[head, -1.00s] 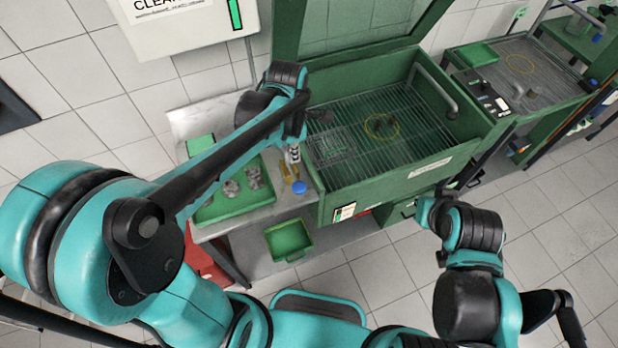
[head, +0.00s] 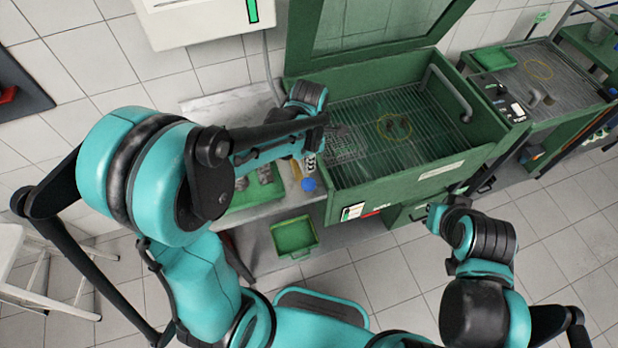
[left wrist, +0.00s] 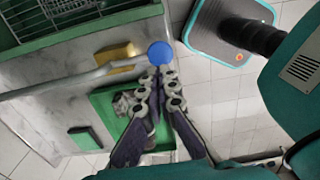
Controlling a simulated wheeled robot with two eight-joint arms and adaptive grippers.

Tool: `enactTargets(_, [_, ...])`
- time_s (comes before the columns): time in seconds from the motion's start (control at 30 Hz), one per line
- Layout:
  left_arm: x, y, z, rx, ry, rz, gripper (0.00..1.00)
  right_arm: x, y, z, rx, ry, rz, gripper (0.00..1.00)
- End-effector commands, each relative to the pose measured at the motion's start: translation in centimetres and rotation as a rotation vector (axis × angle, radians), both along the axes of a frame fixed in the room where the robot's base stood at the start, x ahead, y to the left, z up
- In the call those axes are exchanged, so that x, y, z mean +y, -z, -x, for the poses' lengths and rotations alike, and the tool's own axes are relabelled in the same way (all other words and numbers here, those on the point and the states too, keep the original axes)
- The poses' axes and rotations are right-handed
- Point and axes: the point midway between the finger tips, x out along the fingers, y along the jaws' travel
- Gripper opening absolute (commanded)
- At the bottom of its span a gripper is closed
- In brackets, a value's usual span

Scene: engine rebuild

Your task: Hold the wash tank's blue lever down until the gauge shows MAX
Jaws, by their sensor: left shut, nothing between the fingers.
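The green wash tank (head: 405,172) stands open, with a wire rack inside. The lever's round blue knob (head: 309,184) is at its left front corner; it also shows in the left wrist view (left wrist: 160,53), with a pale rod running left from it. My left gripper (head: 311,164) is shut and empty just above the knob in the head view. In the left wrist view its fingertips (left wrist: 160,72) reach the knob's edge; I cannot tell whether they touch.
A green tray (head: 255,195) with metal parts lies on the bench left of the tank. A green bin (head: 294,237) sits lower, in front. A white wall box (head: 210,20) with a green bar hangs above. A second green station (head: 535,75) stands at right.

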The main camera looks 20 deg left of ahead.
Motion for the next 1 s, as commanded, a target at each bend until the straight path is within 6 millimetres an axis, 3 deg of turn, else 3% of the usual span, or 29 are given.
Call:
enactTargets(0.1, [0.0, 2.8, 0.0, 0.000, 0.000, 0.000, 0.00, 0.0, 0.8, 0.0, 0.000, 0.000, 0.000, 0.00])
enactTargets(0.33, [0.0, 6.1, 0.0, 0.000, 0.000, 0.000, 0.00, 0.0, 1.5, 0.0, 0.000, 0.000, 0.000, 0.00])
enactTargets(0.87, [0.0, 7.0, 0.1, -0.002, 0.001, -0.002, 0.00, 0.0, 1.7, 0.0, 0.000, 0.000, 0.000, 0.00])
enactTargets(1.0, [-0.2, 7.9, 0.3, -0.043, 0.003, -0.031, 0.00, 0.0, 2.6, 0.0, 0.000, 0.000, 0.000, 0.00])
